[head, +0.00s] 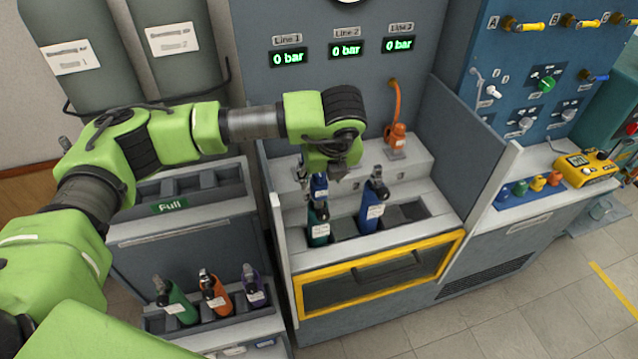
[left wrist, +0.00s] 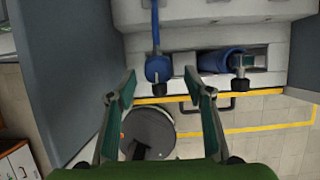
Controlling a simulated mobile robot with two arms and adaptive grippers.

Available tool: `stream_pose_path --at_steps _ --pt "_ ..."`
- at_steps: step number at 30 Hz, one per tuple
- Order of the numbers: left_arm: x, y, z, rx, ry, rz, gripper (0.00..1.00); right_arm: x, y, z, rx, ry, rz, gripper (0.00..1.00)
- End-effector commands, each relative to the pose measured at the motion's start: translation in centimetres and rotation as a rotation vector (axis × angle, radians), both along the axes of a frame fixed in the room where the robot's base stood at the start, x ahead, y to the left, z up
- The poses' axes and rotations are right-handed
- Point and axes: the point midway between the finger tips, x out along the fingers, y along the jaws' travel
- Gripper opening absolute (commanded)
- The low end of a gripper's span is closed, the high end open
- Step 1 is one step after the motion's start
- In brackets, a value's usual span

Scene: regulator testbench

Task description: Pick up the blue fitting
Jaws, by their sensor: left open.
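The blue fitting (left wrist: 158,68) hangs at the end of a blue hose in the left wrist view, in front of the pale bench step. In the head view the blue fitting (head: 320,187) shows just left of and below my left gripper (head: 338,172), which partly covers the area above it. My left gripper (left wrist: 160,76) is open. In the left wrist view the fitting lies between its two fingertips in the picture, with no visible finger contact. My right gripper is in neither view.
A blue cylinder (head: 373,206) and a green cylinder (head: 318,226) stand in the bench rack. An orange fitting (head: 397,136) hangs on its hose at the back. Grey side walls (head: 482,148) flank the bench, and a yellow-framed drawer (head: 385,272) is at the front.

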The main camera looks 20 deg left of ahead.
Motion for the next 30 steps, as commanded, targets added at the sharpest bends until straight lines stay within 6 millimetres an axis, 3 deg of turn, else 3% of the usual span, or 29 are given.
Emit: stream_pose_path --at_steps 6,12,18,20,24,30 --pt "0.7 0.9 -2.1 0.003 0.003 0.002 0.47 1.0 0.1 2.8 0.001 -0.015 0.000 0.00" --pt "1.4 1.3 -4.1 0.000 0.000 0.001 0.47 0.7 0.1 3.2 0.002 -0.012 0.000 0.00" --pt "1.4 1.2 -4.3 0.000 0.000 0.000 0.47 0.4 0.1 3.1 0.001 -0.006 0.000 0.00" --pt "1.4 1.2 -4.3 0.000 0.000 0.000 0.37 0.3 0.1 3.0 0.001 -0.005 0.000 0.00" --pt "1.4 1.2 -4.2 0.000 0.000 0.000 0.00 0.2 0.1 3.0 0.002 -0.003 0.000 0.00" --pt "1.4 1.2 -4.1 -0.001 -0.002 0.001 0.00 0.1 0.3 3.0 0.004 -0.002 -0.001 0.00"
